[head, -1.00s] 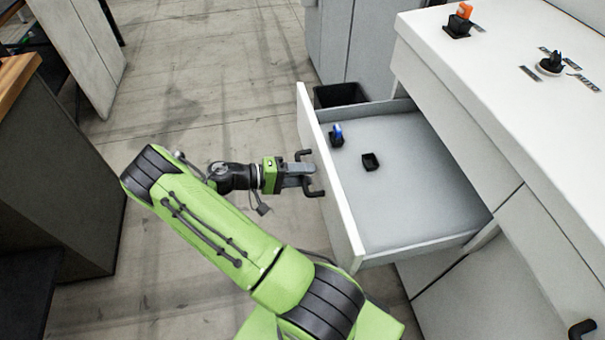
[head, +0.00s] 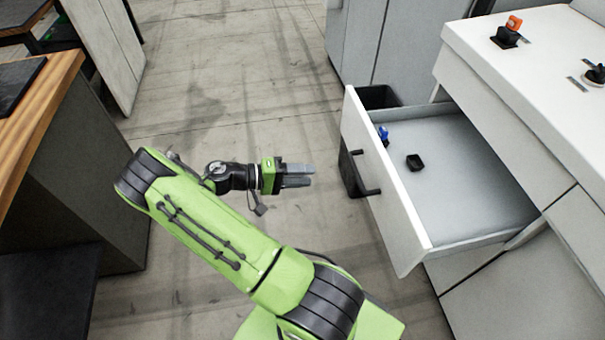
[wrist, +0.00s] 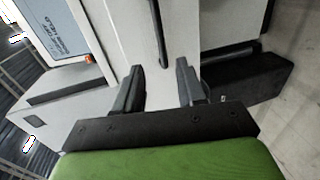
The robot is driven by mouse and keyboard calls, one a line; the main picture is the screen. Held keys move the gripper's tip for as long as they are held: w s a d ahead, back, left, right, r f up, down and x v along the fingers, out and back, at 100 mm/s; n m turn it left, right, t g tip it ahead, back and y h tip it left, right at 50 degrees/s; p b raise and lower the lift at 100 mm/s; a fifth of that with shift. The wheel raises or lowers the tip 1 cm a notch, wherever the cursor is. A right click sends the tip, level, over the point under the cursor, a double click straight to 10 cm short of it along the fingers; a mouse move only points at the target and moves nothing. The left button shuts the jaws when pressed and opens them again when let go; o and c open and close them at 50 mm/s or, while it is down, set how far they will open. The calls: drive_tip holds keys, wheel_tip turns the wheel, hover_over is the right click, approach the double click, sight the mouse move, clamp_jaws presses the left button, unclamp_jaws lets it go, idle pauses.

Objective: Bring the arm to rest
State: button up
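My gripper (head: 312,175) is open and empty, held in the air over the floor to the left of the open drawer. Its two grey fingers stand apart in the wrist view (wrist: 160,82), with nothing between them. The drawer (head: 399,215) is pulled out of the white cabinet. Its black handle (head: 364,174) is to the right of my fingertips with a clear gap between them. The handle also shows beyond the fingers in the wrist view (wrist: 160,35).
A blue-topped piece (head: 384,135) and a small black holder (head: 415,162) are in the drawer. A black bin (head: 376,97) stands behind it. An orange-topped piece (head: 513,24) is on the white counter (head: 470,45). A wood-topped bench (head: 60,80) stands left. Floor between is clear.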

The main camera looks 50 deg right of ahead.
drive_tip(key=shift+a, duration=0.1)
idle(0.3)
drive_tip(key=w+a+r+n+t+y+p, duration=0.2)
drive_tip(key=a+r+t+y+p, duration=0.45)
drive_tip(key=a+r, duration=0.8)
drive_tip(key=s+a+r+n+t+y+p, duration=0.1)
drive_tip(key=s+a+r+n+t+y, duration=0.1)
drive_tip(key=r, duration=0.6)
drive_tip(key=s+a+r+n+t+y+p, duration=0.2)
drive_tip(key=s+a+r+t, duration=0.4)
drive_tip(key=a, duration=0.3)
drive_tip(key=shift+s+a+r+n+t+y, duration=0.3)
drive_tip(key=shift+r+n+t+y, duration=0.25)
drive_tip(key=shift+r+n+t, duration=0.5)
